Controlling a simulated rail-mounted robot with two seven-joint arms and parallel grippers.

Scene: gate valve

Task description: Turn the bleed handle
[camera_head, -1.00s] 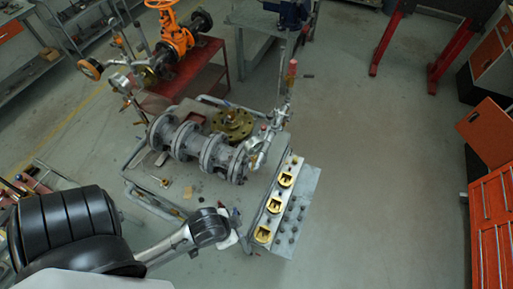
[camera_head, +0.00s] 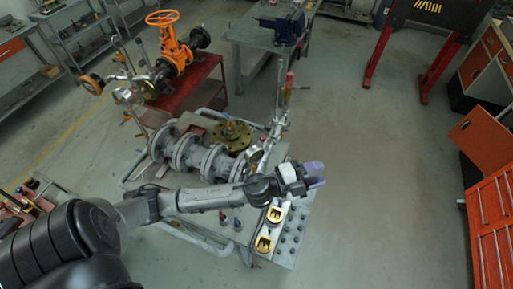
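The grey flanged pipe assembly (camera_head: 205,158) lies on a metal frame in the middle. A slim upright pipe (camera_head: 281,108) with small fittings, one with a red part (camera_head: 290,80), rises at its right end. I cannot tell which small part is the bleed handle. My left arm reaches across the front of the assembly. My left gripper (camera_head: 316,175), with purple-grey fingers, is over the right plate, right of the pipe's end. The fingers look close together and I cannot tell whether they are open or shut. My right gripper is not in view.
An orange handwheel valve (camera_head: 173,45) stands on a red table (camera_head: 190,88) behind. Yellow-topped blocks (camera_head: 264,243) sit on the bolted plate (camera_head: 292,232); my wrist hides part of it. Red drawers (camera_head: 495,230) stand at far right. The floor right of the plate is clear.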

